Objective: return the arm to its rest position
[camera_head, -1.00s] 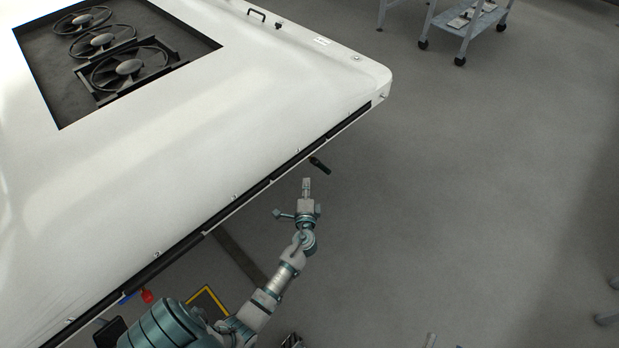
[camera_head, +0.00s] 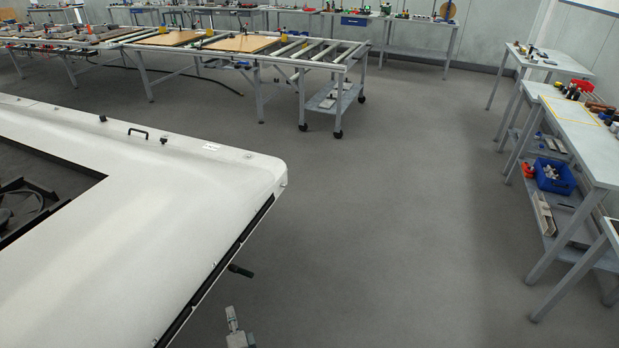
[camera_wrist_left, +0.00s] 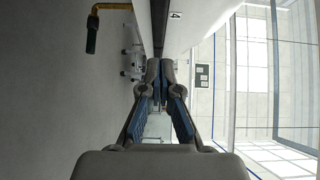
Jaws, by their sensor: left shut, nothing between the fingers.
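My left gripper (camera_head: 232,318) shows at the bottom of the head view, beside the slanting edge of a large white cabinet (camera_head: 150,190). Only its front part is in the picture; the rest of the arm is below the frame. In the left wrist view the two fingers (camera_wrist_left: 160,75) meet at their tips, shut with nothing between them. A dark slot (camera_head: 222,262) runs along the cabinet's edge. A dark handle (camera_head: 240,270) sticks out from that edge, just beyond the gripper and apart from it. My right gripper is in neither view.
Workbenches (camera_head: 575,130) line the right side, with a blue bin (camera_head: 553,176) on a shelf. The grey floor (camera_head: 400,200) between is clear.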

